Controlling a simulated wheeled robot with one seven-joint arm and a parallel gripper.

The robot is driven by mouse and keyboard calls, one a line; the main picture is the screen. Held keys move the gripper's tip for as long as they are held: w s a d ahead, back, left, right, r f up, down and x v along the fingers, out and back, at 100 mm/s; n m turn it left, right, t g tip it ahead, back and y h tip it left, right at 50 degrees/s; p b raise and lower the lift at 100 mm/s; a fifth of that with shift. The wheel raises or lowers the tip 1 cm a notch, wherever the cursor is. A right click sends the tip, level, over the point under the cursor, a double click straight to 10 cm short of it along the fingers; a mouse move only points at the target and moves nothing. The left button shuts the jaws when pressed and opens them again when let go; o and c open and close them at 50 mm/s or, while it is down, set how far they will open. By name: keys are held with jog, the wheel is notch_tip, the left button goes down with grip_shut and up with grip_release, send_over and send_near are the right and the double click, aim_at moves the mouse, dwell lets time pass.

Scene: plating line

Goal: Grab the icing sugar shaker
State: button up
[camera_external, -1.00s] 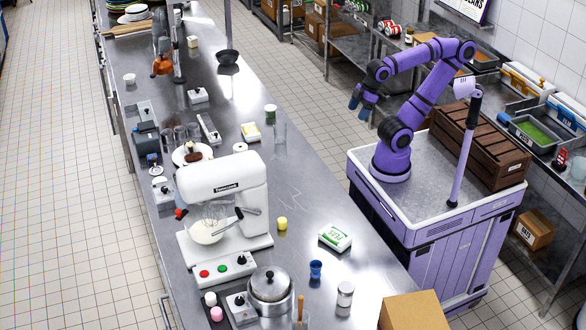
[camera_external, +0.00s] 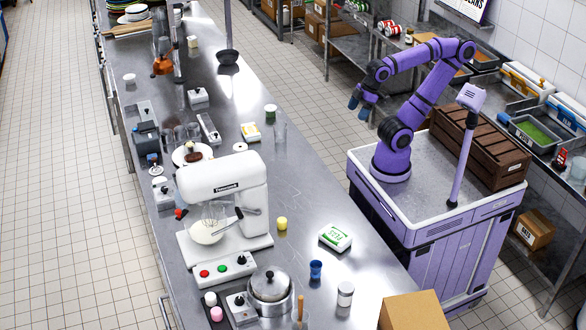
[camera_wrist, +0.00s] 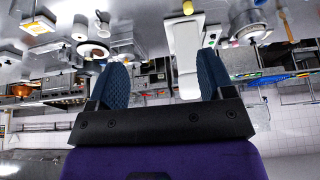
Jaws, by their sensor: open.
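A small clear jar with a grey lid and pale contents (camera_external: 345,294) stands upright near the front right of the steel counter (camera_external: 310,205). It looks like the icing sugar shaker, but no label is readable. My gripper (camera_external: 358,107) is open and empty, in the air to the right of the counter, well away from the jar. In the wrist view the two blue fingers of my gripper (camera_wrist: 163,82) stand wide apart with nothing held between them. I cannot make out the shaker in that view, which appears upside down.
A blue cup (camera_external: 315,270), a green-and-white packet (camera_external: 335,237) and a cardboard box (camera_external: 413,312) surround the jar. A steel pot (camera_external: 270,287) and a white mixer (camera_external: 222,190) stand to its left. Floor shows between counter and my base.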

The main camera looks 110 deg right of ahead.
dwell(0.3)
jog(key=o, duration=0.3)
jog(key=shift+o, duration=0.2)
jog(key=shift+w, duration=0.1)
